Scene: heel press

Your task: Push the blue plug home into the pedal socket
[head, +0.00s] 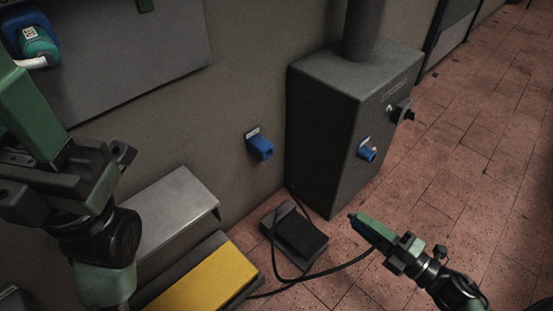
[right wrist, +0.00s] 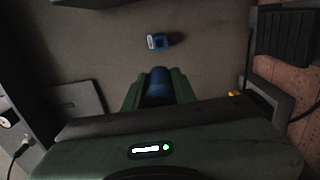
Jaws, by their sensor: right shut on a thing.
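My right gripper (head: 355,218) is at the lower right in the head view, its green fingers shut on the blue plug (right wrist: 157,92). In the right wrist view the plug sits between the fingertips, partly hidden by them. A black cable runs from it towards the black pedal (head: 295,233) on the floor. One blue socket (head: 260,147) is on the wall and another blue socket (head: 367,153) is on the grey machine. A blue socket (right wrist: 158,41) shows beyond the plug, apart from it; I cannot tell which one. My left gripper (head: 28,108) is at the left, its jaw opening unclear.
The grey machine box (head: 325,130) stands against the wall. A grey step (head: 165,205) and a yellow-topped step (head: 205,280) are at lower left. A teal plug (head: 38,45) with a white cable is at upper left. The tiled floor (head: 460,150) is open to the right.

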